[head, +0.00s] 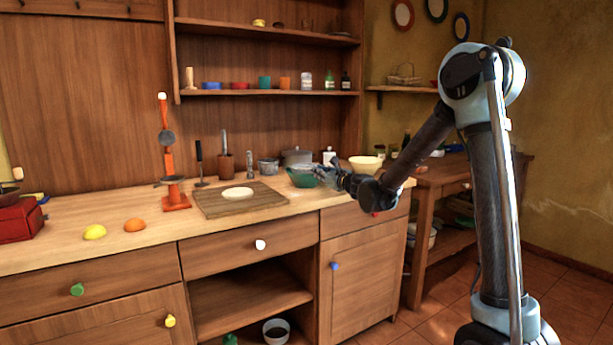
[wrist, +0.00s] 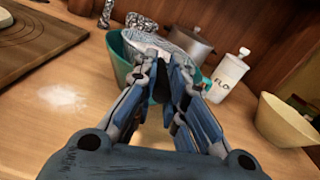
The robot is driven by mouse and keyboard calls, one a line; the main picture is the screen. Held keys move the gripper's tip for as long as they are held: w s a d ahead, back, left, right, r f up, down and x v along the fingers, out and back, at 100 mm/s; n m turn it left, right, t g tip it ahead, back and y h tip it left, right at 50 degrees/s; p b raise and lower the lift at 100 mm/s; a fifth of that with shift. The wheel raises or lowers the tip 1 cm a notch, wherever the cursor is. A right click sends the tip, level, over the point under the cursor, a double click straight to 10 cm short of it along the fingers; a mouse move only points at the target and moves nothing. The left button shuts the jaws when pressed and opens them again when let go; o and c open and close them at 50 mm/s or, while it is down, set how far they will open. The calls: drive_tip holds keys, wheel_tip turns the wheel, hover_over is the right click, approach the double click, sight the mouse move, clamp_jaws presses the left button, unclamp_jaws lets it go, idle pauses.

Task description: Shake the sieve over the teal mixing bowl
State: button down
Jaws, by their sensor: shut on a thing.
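The teal mixing bowl (head: 303,179) stands on the counter beside the cutting board. It also shows in the wrist view (wrist: 119,62), partly behind my fingers. The sieve (wrist: 168,46) is a pale grey mesh shape just beyond my fingertips, over the bowl in the wrist view. My gripper (wrist: 160,82) is shut on the sieve, whose handle is mostly hidden between the fingers. In the head view my gripper (head: 340,178) is at the bowl's right side. I cannot tell the gap between sieve and rim, or what is in the bowl.
A white flour canister (wrist: 228,76) and a grey pot (wrist: 187,38) stand behind the bowl. A cream bowl (wrist: 289,120) is to the right. A pale powdery patch (wrist: 62,98) marks the counter left of the gripper, near the cutting board (head: 245,204).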

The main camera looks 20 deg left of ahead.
drive_tip(key=shift+r, duration=1.4)
drive_tip(key=shift+r, duration=0.25)
drive_tip(key=shift+s+d+r, duration=0.15)
drive_tip(key=shift+r, duration=1.15)
